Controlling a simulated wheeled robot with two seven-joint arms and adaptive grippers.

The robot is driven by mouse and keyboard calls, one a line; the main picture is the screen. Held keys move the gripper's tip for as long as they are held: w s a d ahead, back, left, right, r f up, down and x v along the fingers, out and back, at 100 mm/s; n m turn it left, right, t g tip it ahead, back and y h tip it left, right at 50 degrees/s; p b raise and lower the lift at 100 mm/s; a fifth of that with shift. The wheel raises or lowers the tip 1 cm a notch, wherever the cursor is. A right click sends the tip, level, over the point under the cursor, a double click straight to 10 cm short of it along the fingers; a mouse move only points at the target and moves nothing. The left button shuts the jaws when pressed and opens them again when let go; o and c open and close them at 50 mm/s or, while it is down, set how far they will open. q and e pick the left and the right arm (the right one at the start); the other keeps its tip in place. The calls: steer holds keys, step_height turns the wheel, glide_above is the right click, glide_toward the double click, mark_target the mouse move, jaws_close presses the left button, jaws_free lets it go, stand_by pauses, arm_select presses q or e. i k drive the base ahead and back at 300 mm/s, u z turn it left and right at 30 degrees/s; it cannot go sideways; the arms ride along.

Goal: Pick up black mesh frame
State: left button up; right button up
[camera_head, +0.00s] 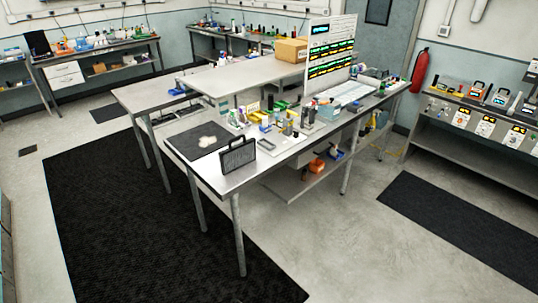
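The black mesh frame (238,157) stands upright near the front corner of the metal workbench (233,183). It has a dark mesh panel and a handle-like loop on top. A dark mat (180,146) with a pale irregular patch (208,141) on it lies just behind and left of the frame. Neither of my grippers is in view.
Small parts and bottles crowd the bench's middle, right of the frame, near a display board (331,57). A cardboard box (291,50) sits on the raised shelf (243,75). Black floor mats (110,220) lie in front and right (465,225). Floor around the bench looks clear.

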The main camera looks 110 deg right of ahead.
mark_target(231, 158)
steer(key=z, duration=3.7)
steer(key=k, duration=0.3)
steer(key=u, duration=1.85)
steer(key=i, duration=1.55)
steer(key=z, duration=0.2)
